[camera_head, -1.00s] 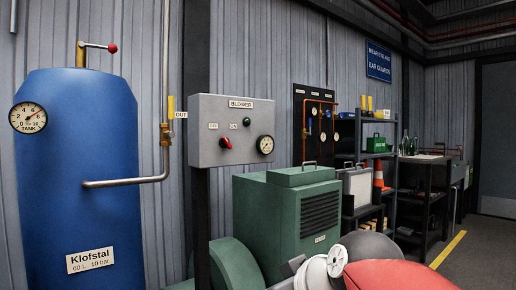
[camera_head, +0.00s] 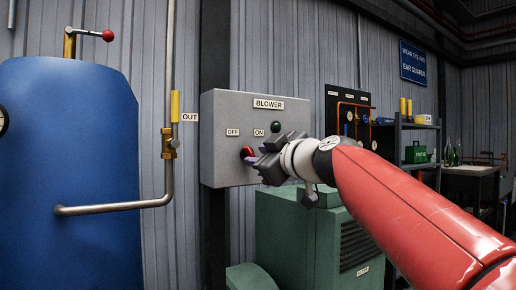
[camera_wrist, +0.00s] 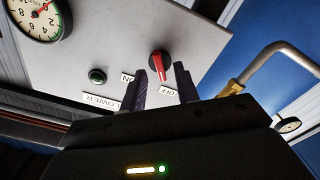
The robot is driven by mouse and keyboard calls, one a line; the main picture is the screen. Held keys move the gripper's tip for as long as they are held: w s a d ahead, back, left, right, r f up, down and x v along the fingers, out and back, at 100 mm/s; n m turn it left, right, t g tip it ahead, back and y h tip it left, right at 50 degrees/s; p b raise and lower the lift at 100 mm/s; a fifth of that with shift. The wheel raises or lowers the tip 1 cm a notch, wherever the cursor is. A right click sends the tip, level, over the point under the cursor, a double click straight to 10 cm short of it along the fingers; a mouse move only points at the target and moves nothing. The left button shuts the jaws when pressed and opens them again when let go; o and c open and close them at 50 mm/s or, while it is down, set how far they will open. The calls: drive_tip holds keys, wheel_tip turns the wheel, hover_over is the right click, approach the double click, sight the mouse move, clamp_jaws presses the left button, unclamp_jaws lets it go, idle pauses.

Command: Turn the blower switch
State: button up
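The blower switch is a red knob (camera_head: 247,152) on a grey panel (camera_head: 225,105), below the OFF and ON labels, partly hidden by my gripper in the head view. In the wrist view, which is tipped over, the red knob (camera_wrist: 160,66) has a white line running toward the OFF label (camera_wrist: 167,92). My gripper (camera_head: 259,163) is at the panel front, by the knob. In the wrist view my gripper (camera_wrist: 162,80) has its two dark fingers apart, either side of the knob's line. I cannot tell whether they touch it.
A blue tank (camera_head: 70,150) with a bent pipe (camera_head: 115,207) and a yellow valve handle (camera_head: 175,105) stands left. The green blower housing (camera_head: 300,235) is below my arm.

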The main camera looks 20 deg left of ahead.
drive_tip(key=shift+x, duration=1)
drive_tip(key=shift+c, duration=0.4)
clamp_jaws()
